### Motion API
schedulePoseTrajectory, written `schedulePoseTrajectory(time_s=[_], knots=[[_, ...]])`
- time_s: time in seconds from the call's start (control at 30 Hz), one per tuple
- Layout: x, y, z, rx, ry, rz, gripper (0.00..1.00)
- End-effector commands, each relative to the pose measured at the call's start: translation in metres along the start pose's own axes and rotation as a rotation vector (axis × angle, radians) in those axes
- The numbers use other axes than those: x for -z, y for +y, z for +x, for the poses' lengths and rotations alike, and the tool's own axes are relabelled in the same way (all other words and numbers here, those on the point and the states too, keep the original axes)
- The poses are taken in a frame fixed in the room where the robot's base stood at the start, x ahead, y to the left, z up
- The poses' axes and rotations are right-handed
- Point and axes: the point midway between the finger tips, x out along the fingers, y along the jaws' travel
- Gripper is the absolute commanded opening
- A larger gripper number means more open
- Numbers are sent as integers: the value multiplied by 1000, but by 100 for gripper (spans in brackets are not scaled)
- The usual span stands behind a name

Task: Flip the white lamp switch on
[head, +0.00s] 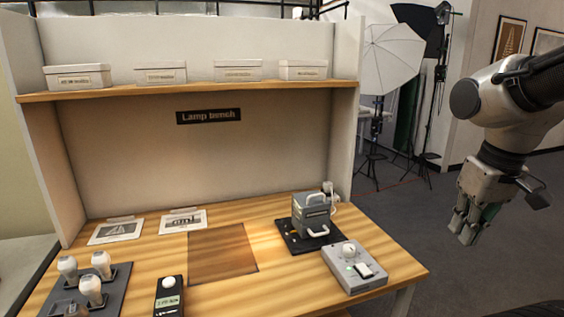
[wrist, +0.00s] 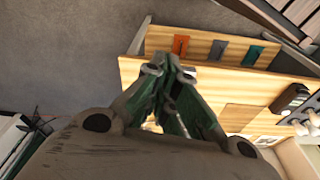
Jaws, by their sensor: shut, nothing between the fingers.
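A grey control box (head: 355,268) sits at the front right of the wooden bench. It carries a white rocker switch (head: 365,270), a pale round knob (head: 348,250) and a small green spot beside the switch. I cannot tell which way the rocker is tipped. Behind it a grey lamp-like housing (head: 312,211) with a pale handle stands on a dark mat. My gripper (head: 465,234) is shut and empty, in the air to the right of the bench, apart from the switch. In the wrist view the closed fingers (wrist: 166,64) hide part of the bench edge.
Several white bulbs stand on a dark tray (head: 121,279) at the left. A handheld meter (head: 169,297) lies at the front. Lidded boxes line the shelf (head: 200,90). An umbrella light (head: 390,57) stands behind.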

Motion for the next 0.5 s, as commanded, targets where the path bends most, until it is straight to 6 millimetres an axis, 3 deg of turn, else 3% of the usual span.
schedulePoseTrajectory(time_s=[0.1,0.23,0.5], knots=[[-14,12,-23,-13,114,59,0],[-20,20,-38,-26,188,98,0],[-22,24,-42,-32,204,118,0]])
